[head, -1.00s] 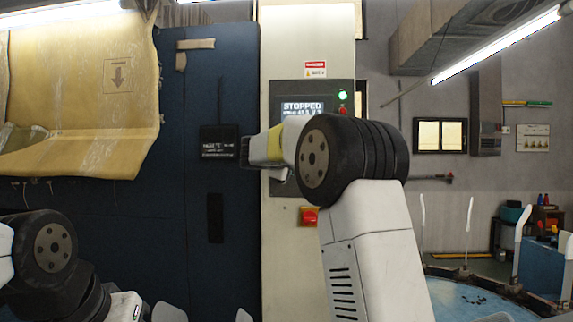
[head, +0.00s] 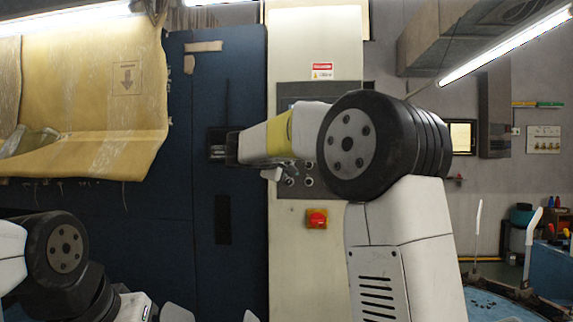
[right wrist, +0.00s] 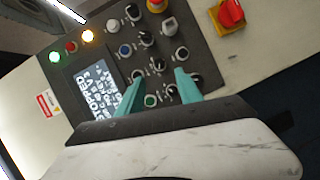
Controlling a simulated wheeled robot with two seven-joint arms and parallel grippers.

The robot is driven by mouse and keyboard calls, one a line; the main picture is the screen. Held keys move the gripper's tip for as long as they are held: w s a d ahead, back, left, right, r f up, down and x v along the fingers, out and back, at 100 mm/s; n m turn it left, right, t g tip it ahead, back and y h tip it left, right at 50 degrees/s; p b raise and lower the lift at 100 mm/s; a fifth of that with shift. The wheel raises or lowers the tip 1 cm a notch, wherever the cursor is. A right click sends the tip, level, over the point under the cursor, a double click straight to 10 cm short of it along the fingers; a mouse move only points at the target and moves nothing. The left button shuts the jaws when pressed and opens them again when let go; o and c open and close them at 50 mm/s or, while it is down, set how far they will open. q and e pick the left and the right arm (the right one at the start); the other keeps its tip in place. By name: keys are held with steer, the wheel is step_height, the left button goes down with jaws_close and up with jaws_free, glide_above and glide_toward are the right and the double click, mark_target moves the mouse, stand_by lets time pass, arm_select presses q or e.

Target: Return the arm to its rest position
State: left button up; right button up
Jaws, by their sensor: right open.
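In the head view my right arm hides most of this panel. My left arm shows at the lower left; I cannot make out its gripper.
A red switch on a yellow plate (right wrist: 230,14) is beside the panel; it also shows below my right arm in the head view (head: 316,218). A dark blue panel (head: 215,95) and a yellowish hanging sheet (head: 90,110) are at left. A blue round table (head: 490,305) is at lower right.

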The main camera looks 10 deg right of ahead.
steer(key=s+d+f+m+g+y, duration=0.1)
steer(key=s+d+f+g+y, duration=0.1)
steer(key=s+d+f, duration=0.35)
steer(key=s+d+f+m+g+y, duration=0.2)
steer(key=s+f+g+y, duration=0.1)
steer(key=s+f, duration=0.5)
steer(key=s+a+f+m+y, duration=0.1)
steer(key=s+a+f+y, duration=0.1)
steer(key=s, duration=0.6)
steer(key=s+a+f+m+g+y, duration=0.1)
steer(key=s+a+f+m+y, duration=0.1)
steer(key=s+a+f, duration=0.2)
steer(key=s+a+f+m+y, duration=0.1)
steer(key=s+a+f+y, duration=0.2)
steer(key=s+f, duration=0.4)
steer(key=s, duration=0.5)
steer(key=shift+a+g, duration=0.2)
steer(key=shift+g, duration=0.2)
steer(key=shift+f, duration=0.1)
